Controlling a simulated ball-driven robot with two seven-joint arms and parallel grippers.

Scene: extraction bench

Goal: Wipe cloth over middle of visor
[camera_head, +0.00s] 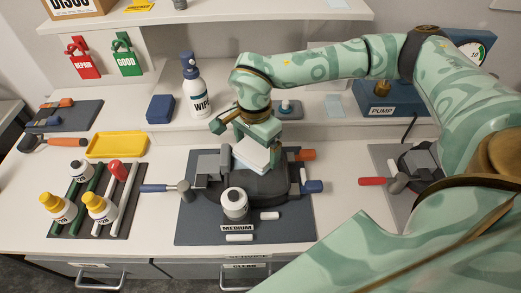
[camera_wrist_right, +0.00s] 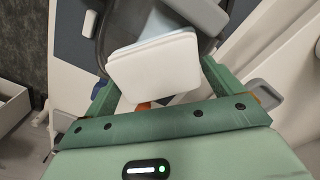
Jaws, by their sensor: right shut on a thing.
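My right gripper (camera_head: 252,135) is shut on a white folded cloth (camera_head: 252,155), which also shows between the green fingers in the right wrist view (camera_wrist_right: 155,66). The cloth is over the back part of a dark mask (camera_head: 265,188) lying on a grey mat on the bench. A pale visor surface (camera_wrist_right: 160,22) shows just beyond the cloth in the right wrist view. The cloth and gripper hide much of the visor, and I cannot tell whether the cloth touches it. My left gripper is not in view.
A white canister (camera_head: 234,204) stands at the mask's front. A rack with several bottles (camera_head: 98,207) and a yellow tray (camera_head: 117,145) are on the left. A pump (camera_head: 385,98) is at back right.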

